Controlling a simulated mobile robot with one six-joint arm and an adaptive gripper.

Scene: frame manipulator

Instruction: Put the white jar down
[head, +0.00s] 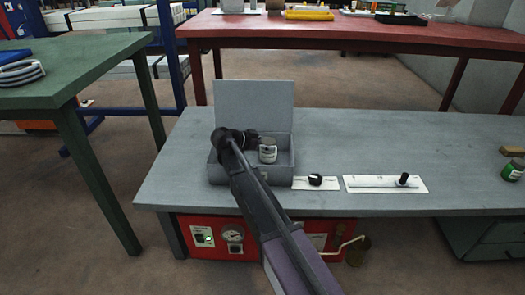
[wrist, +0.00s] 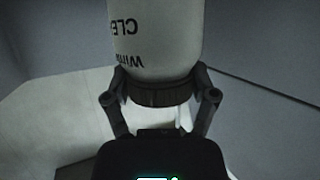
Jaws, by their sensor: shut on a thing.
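The white jar (head: 267,152) has a dark lid and shows inside the grey open box (head: 220,172) in the head view. In the wrist view the jar (wrist: 155,40) fills the upper middle, with upside-down dark lettering on its side. My gripper (wrist: 160,93) is shut on the jar at its dark lid, one finger on each side. In the head view my gripper (head: 256,143) reaches in over the box from the left of the jar. The jar's base is out of the wrist view, so I cannot tell whether it touches the box floor.
The box's raised lid (head: 253,106) stands behind the jar. To its right on the grey table (head: 400,140) are a white plate with a black knob (head: 315,181) and a longer plate with a slider (head: 385,184). A green jar (head: 513,170) stands at the far right.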

